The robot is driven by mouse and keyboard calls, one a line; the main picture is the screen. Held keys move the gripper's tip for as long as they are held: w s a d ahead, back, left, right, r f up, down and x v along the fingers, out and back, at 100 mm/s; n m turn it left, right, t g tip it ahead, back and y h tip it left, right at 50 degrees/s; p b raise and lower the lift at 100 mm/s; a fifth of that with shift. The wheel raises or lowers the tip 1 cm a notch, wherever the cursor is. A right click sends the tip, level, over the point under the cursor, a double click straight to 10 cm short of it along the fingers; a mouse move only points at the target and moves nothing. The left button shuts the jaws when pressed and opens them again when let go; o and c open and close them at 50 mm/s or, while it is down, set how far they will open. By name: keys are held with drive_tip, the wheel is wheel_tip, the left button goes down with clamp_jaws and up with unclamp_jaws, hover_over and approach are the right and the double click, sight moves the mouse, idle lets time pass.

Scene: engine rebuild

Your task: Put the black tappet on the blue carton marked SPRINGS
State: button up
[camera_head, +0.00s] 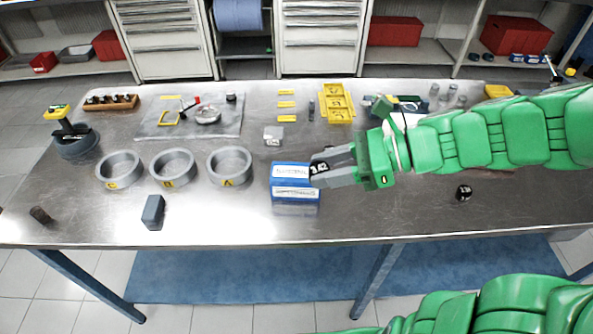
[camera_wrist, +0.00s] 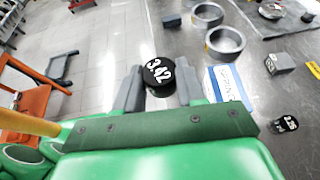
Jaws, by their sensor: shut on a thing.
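The black tappet (camera_wrist: 157,76) is held between the two grey fingers of my gripper (camera_wrist: 160,86), its top marked 3.42 in white. In the head view the tappet (camera_head: 318,168) shows at the tips of my gripper (camera_head: 322,170), by the right edge of the blue carton (camera_head: 295,194). The carton stands on the bench with white labels on its top and front. In the wrist view the carton (camera_wrist: 229,84) lies right of the fingers, its label partly readable as SPRINGS and partly hidden by the gripper. I cannot tell whether the tappet touches the carton.
Another black marked cylinder (camera_head: 463,192) stands at the right on the bench (camera_head: 400,225). Several grey rings (camera_head: 229,167) stand left of the carton. A grey block (camera_head: 153,212) is at the front left, and a small grey box (camera_head: 273,136) is behind the carton.

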drive_tip(key=shift+w+a, duration=0.2)
drive_tip(key=shift+a, duration=0.1)
drive_tip(key=w+a+f, duration=0.2)
drive_tip(key=w+f, duration=0.2)
drive_tip(key=w, duration=0.4)
hover_over(302, 172)
drive_tip(key=f, duration=0.4)
drive_tip(key=shift+s+d+f, duration=0.15)
drive_tip(key=shift+s+f, duration=0.15)
drive_tip(key=shift+f, duration=0.1)
drive_tip(key=shift+w+f, duration=0.35)
drive_tip(key=shift+f, duration=1.65)
drive_tip(key=shift+f, duration=0.1)
drive_tip(key=o, duration=1.1)
drive_tip(key=shift+c, duration=0.2)
